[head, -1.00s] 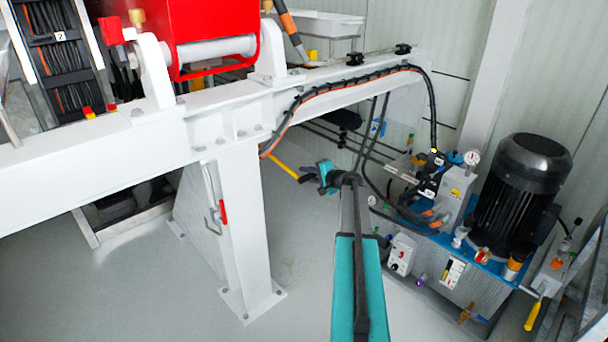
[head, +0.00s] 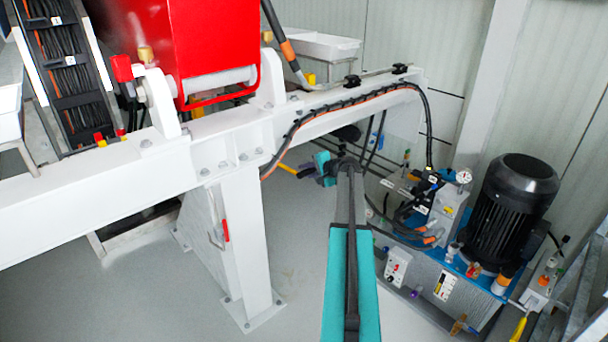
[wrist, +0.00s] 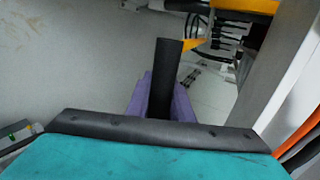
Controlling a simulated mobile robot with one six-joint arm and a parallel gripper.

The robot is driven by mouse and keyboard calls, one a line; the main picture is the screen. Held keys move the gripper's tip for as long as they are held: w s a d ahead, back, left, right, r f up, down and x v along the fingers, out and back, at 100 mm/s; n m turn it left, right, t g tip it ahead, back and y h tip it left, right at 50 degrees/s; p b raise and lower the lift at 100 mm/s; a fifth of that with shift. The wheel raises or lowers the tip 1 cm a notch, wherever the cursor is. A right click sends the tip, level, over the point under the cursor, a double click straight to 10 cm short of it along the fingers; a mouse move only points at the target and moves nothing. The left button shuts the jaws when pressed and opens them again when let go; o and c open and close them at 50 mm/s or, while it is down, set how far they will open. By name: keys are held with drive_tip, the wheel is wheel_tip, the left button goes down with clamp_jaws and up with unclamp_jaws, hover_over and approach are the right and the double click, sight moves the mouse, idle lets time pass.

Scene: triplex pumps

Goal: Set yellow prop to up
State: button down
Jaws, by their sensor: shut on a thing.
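The yellow prop (head: 288,168) shows in the head view as a short yellow bar coming out from behind the white support post, below the white beam. Its far end is hidden by the frame. My gripper (head: 306,171) is at the bar's visible right end, with its dark fingers on it. In the wrist view my gripper (wrist: 168,50) shows as dark fingers in a purple mount, with a piece of the yellow prop (wrist: 194,44) at the fingertips. The gripper is shut on the prop; the exact grip is mostly hidden by the finger.
The white post (head: 240,245) and white beam (head: 350,105) stand left of and above my arm. The pump unit with its black motor (head: 515,205) and hoses is close on the right. Bare grey floor (head: 150,285) lies left of the post.

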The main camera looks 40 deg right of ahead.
drive_tip(key=shift+r+p, duration=0.4)
drive_tip(key=shift+r, duration=0.8)
drive_tip(key=shift+w+d+r, duration=0.1)
drive_tip(key=c, duration=1.6)
unclamp_jaws()
drive_tip(key=v, duration=1.3)
drive_tip(key=shift+s+r, duration=0.15)
drive_tip(key=shift+s, duration=0.2)
drive_tip(key=shift+s, duration=0.1)
